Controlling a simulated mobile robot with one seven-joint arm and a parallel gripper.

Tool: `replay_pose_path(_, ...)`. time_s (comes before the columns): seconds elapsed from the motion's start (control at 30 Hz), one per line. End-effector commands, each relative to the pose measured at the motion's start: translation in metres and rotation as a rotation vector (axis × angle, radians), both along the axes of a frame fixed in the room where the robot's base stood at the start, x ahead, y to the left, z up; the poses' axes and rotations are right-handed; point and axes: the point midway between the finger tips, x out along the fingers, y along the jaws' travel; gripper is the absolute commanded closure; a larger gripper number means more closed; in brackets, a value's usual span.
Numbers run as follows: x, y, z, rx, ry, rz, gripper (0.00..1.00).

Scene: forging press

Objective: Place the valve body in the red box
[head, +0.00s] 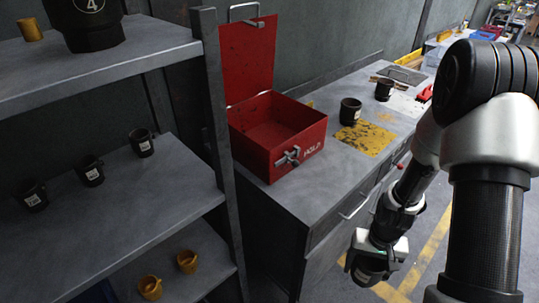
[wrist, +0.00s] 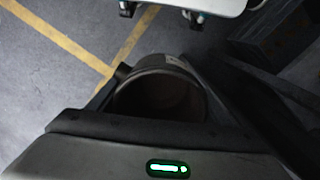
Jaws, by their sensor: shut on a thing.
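My gripper (head: 368,272) hangs low over the floor in front of the bench, to the right of and below the red box. In the wrist view my gripper (wrist: 163,98) is shut on a dark, hollow, round part (wrist: 172,68) that looks like a valve body. Its open end faces the camera, and the fingers hide its sides. The red box (head: 289,152) stands on the bench with its lid (head: 248,62) raised. The inside that shows looks empty. A silver latch and the word HOLD are on its front.
Dark labelled parts stand on the bench (head: 350,111) and farther back (head: 384,90). A shelf rack (head: 215,120) at left holds similar dark parts (head: 142,143) and brass parts (head: 187,261). A yellow patch (head: 366,138) lies right of the box. Bench handles (head: 355,208) stick out.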

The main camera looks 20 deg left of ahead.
Motion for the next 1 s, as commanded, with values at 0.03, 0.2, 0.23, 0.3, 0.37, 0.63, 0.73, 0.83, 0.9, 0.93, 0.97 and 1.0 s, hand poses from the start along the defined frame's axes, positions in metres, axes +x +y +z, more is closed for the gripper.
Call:
replay_pose_path(0.03,0.002,0.001,0.006,-0.001,-0.004,0.001,0.78)
replay_pose_path(0.2,0.002,0.001,0.006,-0.001,-0.005,0.001,0.78)
replay_pose_path(0.23,0.002,0.001,0.006,-0.001,-0.006,0.001,0.78)
replay_pose_path(0.3,0.007,0.006,0.011,0.001,-0.011,0.025,0.78)
replay_pose_path(0.37,0.012,0.013,0.017,0.001,-0.011,0.063,0.78)
replay_pose_path(0.63,0.040,0.055,0.054,0.002,-0.013,0.274,0.78)
replay_pose_path(0.73,0.056,0.078,0.074,0.002,-0.015,0.390,0.78)
replay_pose_path(0.83,0.076,0.108,0.100,0.001,-0.017,0.536,0.78)
replay_pose_path(0.9,0.093,0.133,0.122,0.002,-0.018,0.661,0.78)
replay_pose_path(0.93,0.100,0.143,0.132,0.001,-0.018,0.715,0.78)
replay_pose_path(0.97,0.108,0.154,0.142,0.001,-0.018,0.772,0.78)
replay_pose_path(1.0,0.117,0.168,0.154,0.001,-0.017,0.847,0.78)
